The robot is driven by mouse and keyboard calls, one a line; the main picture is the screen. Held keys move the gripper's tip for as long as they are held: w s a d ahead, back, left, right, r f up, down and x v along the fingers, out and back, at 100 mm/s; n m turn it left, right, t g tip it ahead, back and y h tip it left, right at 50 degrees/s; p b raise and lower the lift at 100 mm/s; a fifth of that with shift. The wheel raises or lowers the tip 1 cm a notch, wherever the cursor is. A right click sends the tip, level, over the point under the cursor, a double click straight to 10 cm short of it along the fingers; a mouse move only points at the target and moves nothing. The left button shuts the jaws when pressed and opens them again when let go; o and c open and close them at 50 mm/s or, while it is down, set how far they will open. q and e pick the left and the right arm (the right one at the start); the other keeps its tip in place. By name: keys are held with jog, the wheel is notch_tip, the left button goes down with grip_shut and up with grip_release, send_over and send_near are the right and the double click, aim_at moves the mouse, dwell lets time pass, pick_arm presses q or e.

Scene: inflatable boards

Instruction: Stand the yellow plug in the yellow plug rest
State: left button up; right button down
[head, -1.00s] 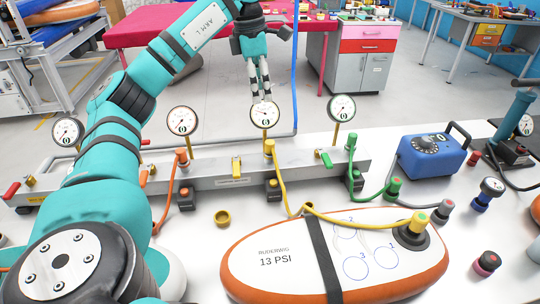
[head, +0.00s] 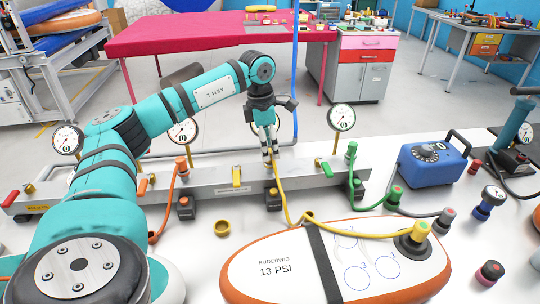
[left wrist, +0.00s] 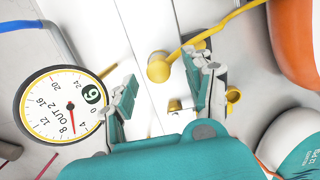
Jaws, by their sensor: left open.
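A yellow hose (head: 282,200) runs from the manifold to a yellow-topped plug (head: 420,221) seated on the valve of the orange-edged white board. Its manifold end is a yellow fitting (left wrist: 158,67), seen between my left fingers in the left wrist view. My left gripper (head: 270,158) is open, pointing down at this fitting and partly hiding it in the head view; I cannot tell whether they touch. In the left wrist view my left gripper (left wrist: 155,85) shows both fingers apart. A small yellow cup (head: 222,228), apparently the plug rest, stands empty on the table. My right gripper is not in view.
The manifold (head: 215,178) carries gauges, such as one at right (head: 341,118), and valve handles close to my left gripper. Green (head: 395,195) and grey (head: 445,219) hose ends stand at right. A blue box (head: 432,163) is behind them. Table around the cup is clear.

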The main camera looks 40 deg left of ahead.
pick_arm(q)
jog(key=shift+w+d+f, duration=0.1)
jog(key=shift+w+f, duration=0.1)
jog(key=shift+f, duration=1.25)
grip_shut()
